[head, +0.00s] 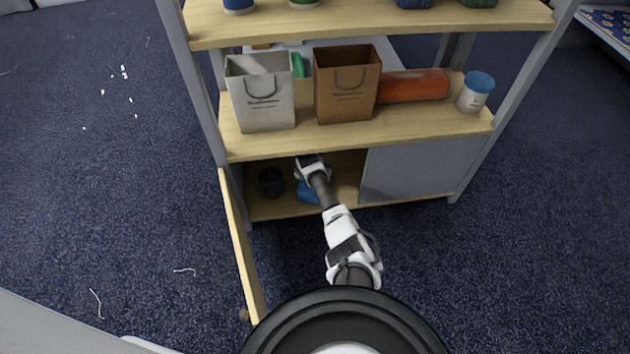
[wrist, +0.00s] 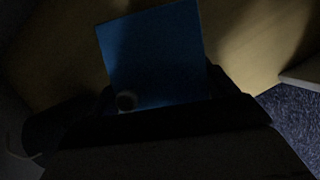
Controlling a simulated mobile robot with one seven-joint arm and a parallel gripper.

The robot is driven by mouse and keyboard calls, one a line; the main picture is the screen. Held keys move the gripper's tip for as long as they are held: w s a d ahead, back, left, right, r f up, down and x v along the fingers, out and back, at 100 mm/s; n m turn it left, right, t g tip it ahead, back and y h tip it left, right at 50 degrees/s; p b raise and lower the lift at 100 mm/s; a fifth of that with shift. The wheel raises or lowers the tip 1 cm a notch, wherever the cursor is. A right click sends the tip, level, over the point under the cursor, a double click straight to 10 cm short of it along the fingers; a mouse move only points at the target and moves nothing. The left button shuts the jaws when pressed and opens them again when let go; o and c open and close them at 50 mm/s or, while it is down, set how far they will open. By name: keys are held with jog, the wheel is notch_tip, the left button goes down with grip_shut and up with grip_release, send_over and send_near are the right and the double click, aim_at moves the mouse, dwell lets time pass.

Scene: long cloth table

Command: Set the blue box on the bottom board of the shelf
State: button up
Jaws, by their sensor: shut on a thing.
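The blue box (head: 308,194) shows in the head view inside the lower left compartment of the shelf, partly hidden by my arm. In the dim wrist view the blue box (wrist: 155,55) stands out in front of my gripper, over pale wood. My gripper (head: 308,172) reaches into the compartment and is shut on the blue box; its fingers are dark and hard to make out. The bottom board (head: 275,210) of the shelf lies under the box. I cannot tell whether the box touches the board.
A dark round object (head: 271,182) stands left of the box on the bottom board. An open wooden door (head: 240,245) sticks out at left; a grey panel (head: 410,170) closes the right half. The middle board (head: 400,122) above holds bags, an orange roll and a blue-lidded jar.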

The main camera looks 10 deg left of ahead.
jog(key=shift+f, duration=0.1)
jog(key=o, duration=1.1)
jog(key=shift+r, duration=0.35)
jog(key=shift+s+d+r+p, duration=0.15)
jog(key=shift+s+r+p, duration=0.4)
jog(key=shift+p, duration=0.45)
jog(key=s+p, duration=0.5)
jog(key=s, duration=0.3)
jog(key=shift+s+d, duration=0.1)
jog(key=shift+s, duration=0.2)
jog(key=shift+s+f+p, duration=0.15)
jog(key=shift+s+p, duration=0.05)
jog(key=shift+s, duration=0.5)
jog(key=shift+s+f+p, duration=0.1)
jog(key=shift+s+p, duration=0.1)
jog(key=shift+s, duration=0.45)
